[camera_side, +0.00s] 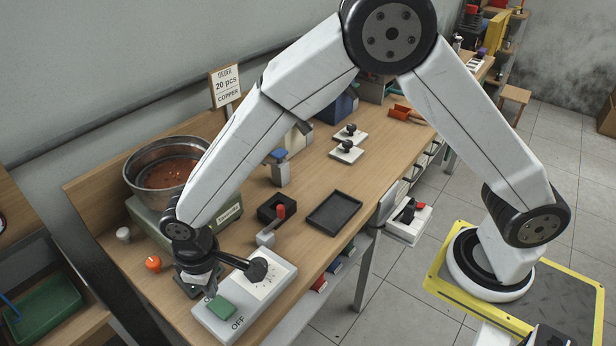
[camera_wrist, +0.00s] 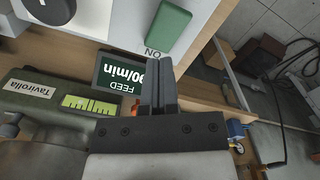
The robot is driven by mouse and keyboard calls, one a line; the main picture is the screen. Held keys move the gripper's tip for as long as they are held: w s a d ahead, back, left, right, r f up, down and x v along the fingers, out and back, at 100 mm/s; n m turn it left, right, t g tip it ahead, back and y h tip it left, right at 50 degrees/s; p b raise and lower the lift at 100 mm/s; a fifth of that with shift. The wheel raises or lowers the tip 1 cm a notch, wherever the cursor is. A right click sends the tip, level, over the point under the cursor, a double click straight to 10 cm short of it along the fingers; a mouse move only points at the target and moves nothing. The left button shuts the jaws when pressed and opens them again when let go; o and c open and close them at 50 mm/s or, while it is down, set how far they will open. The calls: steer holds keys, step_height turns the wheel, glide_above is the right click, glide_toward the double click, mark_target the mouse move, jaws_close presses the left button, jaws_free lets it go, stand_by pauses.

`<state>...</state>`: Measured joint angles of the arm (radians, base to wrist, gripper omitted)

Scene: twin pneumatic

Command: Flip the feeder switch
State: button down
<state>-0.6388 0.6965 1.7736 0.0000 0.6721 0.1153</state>
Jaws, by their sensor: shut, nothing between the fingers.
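The feeder switch is a green rocker (camera_side: 222,307) on a white control box (camera_side: 272,290), with "OFF" printed at its front end. In the wrist view the green switch (camera_wrist: 168,29) is at top centre, with "ON" upside down at its near end. My gripper (camera_side: 211,291) points down at the switch's far end, its fingers shut and empty. In the wrist view the fingertips (camera_wrist: 160,64) are just below the "ON" label, and I cannot tell whether they touch anything. A black dial knob (camera_side: 257,269) sits beside the switch on the box.
A metal bowl feeder (camera_side: 143,190) with copper-coloured pieces stands behind my arm. A green "FEED" display (camera_wrist: 119,73) is beside the fingers. A red-topped lever (camera_side: 280,212), a black tray (camera_side: 334,211) and an orange button (camera_side: 153,263) are on the wooden bench.

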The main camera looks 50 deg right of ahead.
steer(key=shift+r, duration=2.05)
steer(key=s+d+r+m+t, duration=0.1)
steer(key=s+d+m, duration=0.2)
steer(key=d, duration=1)
steer(key=s+d+r+m+t, duration=0.1)
steer(key=s+d, duration=0.5)
steer(key=d, duration=0.8)
steer(key=shift+d+r+m+t, duration=0.3)
steer(key=shift+r+m, duration=0.45)
steer(key=shift+m, duration=0.25)
